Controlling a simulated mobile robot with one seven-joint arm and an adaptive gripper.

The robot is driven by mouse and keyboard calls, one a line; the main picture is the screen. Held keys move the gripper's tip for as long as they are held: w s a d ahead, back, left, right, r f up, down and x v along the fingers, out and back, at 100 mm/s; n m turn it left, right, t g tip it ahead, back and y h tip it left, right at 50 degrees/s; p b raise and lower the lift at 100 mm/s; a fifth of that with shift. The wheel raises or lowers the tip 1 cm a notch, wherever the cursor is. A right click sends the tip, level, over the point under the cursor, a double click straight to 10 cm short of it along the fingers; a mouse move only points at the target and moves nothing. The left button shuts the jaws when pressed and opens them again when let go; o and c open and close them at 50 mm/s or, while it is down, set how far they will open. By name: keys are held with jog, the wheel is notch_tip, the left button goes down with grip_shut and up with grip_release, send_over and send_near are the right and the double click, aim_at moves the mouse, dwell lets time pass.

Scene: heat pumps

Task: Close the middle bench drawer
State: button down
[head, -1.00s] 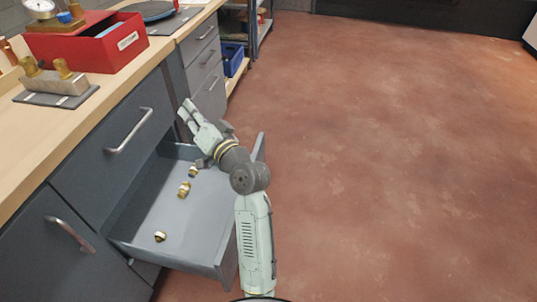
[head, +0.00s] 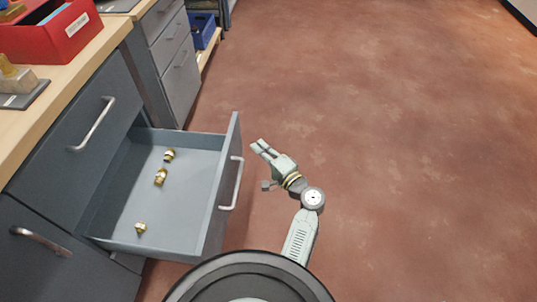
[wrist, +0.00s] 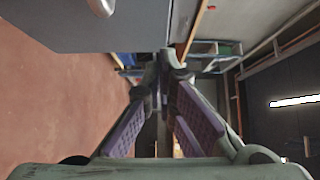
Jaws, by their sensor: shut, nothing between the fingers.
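The middle bench drawer (head: 185,227) is pulled well out of the grey bench. Several brass fittings (head: 161,177) lie in it. Its front panel with a silver handle (head: 233,184) faces right. My gripper (head: 258,147) is to the right of the drawer front, apart from it, with the fingers pointing to the upper left. The fingers are shut and hold nothing. In the wrist view the fingertips (wrist: 170,62) come together, and a grey panel (wrist: 110,30) with part of a handle shows at the top, probably the drawer front.
The drawer above (head: 85,140) is shut, and so is the one below (head: 60,262). A red box (head: 50,35) stands on the wooden bench top (head: 95,50). A blue bin (head: 203,30) sits on a shelf farther back. The red floor to the right is clear.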

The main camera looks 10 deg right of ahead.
aim_at(234, 133)
jog(key=w+a, duration=0.1)
jog(key=w+a+p, duration=0.1)
jog(key=a, duration=0.1)
jog(key=w+a, duration=0.1)
jog(key=a, duration=0.1)
jog(key=shift+w+p, duration=0.3)
jog(key=shift+p, duration=0.05)
jog(key=shift+a, duration=0.1)
